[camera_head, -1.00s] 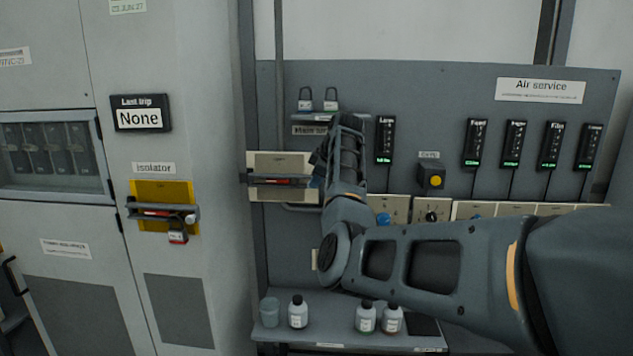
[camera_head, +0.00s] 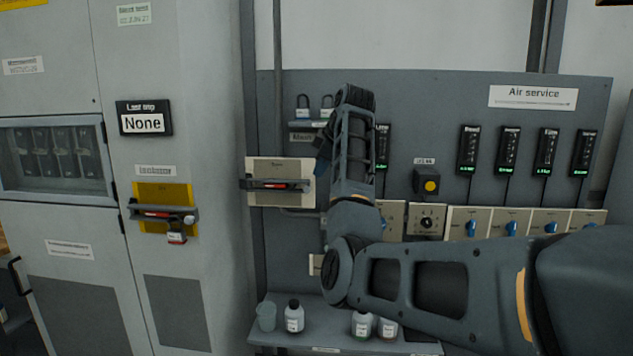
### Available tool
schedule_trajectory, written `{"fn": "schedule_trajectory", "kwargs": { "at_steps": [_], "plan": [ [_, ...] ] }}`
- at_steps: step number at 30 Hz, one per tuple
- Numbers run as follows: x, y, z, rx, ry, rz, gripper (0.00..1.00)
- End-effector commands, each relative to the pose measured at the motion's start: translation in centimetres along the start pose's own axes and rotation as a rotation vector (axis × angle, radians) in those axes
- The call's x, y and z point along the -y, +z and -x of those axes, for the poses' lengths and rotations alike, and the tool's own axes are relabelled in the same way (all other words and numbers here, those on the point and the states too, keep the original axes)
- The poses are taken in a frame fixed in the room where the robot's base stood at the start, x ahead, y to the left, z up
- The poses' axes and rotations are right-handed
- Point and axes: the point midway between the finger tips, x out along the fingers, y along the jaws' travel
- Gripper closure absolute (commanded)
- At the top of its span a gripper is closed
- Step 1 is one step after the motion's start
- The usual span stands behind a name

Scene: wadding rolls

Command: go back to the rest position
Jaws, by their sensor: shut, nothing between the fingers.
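My arm reaches in from the right edge and bends upward at the elbow, in front of the grey panel. My gripper (camera_head: 322,150) shows only in part, at the left side of the upper arm link. It is shut and holds nothing. It is just right of and above a beige switch plate (camera_head: 280,168) with a dark lever handle and a red mark, and looks apart from it. The fingertips are small and largely hidden.
Two padlocks (camera_head: 315,106) hang on a small shelf behind the arm. Below are a cup (camera_head: 266,316) and several bottles (camera_head: 293,317) on a ledge. A grey cabinet with a yellow isolator plate (camera_head: 163,195) stands at left. Gauges and blue knobs (camera_head: 471,228) line the panel at right.

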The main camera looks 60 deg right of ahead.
Motion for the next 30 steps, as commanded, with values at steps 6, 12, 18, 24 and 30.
{"fn": "schedule_trajectory", "kwargs": {
  "at_steps": [6, 12, 18, 24, 30],
  "plan": [
    [0.1, 0.0, 0.9, 0.001, -0.001, 0.000, 1.00],
    [0.2, 0.1, 0.8, 0.002, -0.001, -0.001, 1.00],
    [3.3, 1.1, -3.2, 0.021, 0.027, -0.023, 1.00],
    [10.1, 3.2, -9.5, 0.033, 0.100, -0.059, 1.00],
    [17.6, 5.4, -13.9, 0.015, 0.169, -0.081, 1.00]
  ]
}}
